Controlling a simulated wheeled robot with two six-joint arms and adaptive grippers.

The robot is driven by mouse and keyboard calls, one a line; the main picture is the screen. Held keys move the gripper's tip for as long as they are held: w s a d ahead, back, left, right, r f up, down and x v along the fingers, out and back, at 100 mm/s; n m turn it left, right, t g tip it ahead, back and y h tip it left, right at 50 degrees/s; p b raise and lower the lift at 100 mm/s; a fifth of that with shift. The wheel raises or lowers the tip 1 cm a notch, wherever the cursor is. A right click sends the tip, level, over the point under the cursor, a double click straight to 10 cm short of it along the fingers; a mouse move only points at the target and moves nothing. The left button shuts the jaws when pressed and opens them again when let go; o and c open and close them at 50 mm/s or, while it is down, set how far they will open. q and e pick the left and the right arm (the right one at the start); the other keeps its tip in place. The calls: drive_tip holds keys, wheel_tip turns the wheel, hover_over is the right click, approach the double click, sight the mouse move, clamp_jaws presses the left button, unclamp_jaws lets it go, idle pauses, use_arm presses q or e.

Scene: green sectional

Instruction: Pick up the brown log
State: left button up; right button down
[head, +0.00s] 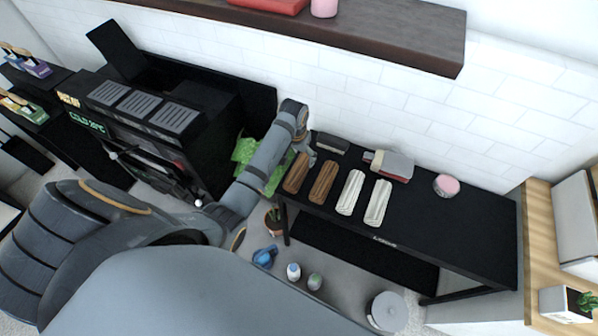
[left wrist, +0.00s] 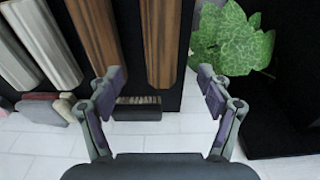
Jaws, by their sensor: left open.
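Two brown logs lie side by side on the black table. The left one (head: 296,173) shows in the left wrist view (left wrist: 162,35) between my fingers, and the other brown log (head: 323,182) is to its left there (left wrist: 95,35). My left gripper (head: 310,155) is open and empty, over the far-left end of the table near the left log. In the left wrist view its fingers (left wrist: 161,78) are spread wide on either side of that log's end; contact cannot be told. My right gripper is not in view.
Two white fluted logs (head: 350,192) (head: 378,203) lie right of the brown ones. A dark brush (head: 331,144), a grey-and-red tool (head: 390,166) and a pink-topped tin (head: 446,186) are along the table's back. A green plant (left wrist: 230,38) is just off its left end.

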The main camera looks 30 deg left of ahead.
sight(299, 168)
use_arm(q)
drive_tip(key=f, duration=0.6)
drive_tip(key=w+f, duration=0.1)
drive_tip(key=f, duration=0.2)
drive_tip(key=shift+a+f, duration=0.1)
drive_tip(key=shift+a, duration=0.05)
drive_tip(key=c, duration=1.3)
drive_tip(key=shift+c, duration=1.1)
drive_tip(key=shift+r, duration=0.2)
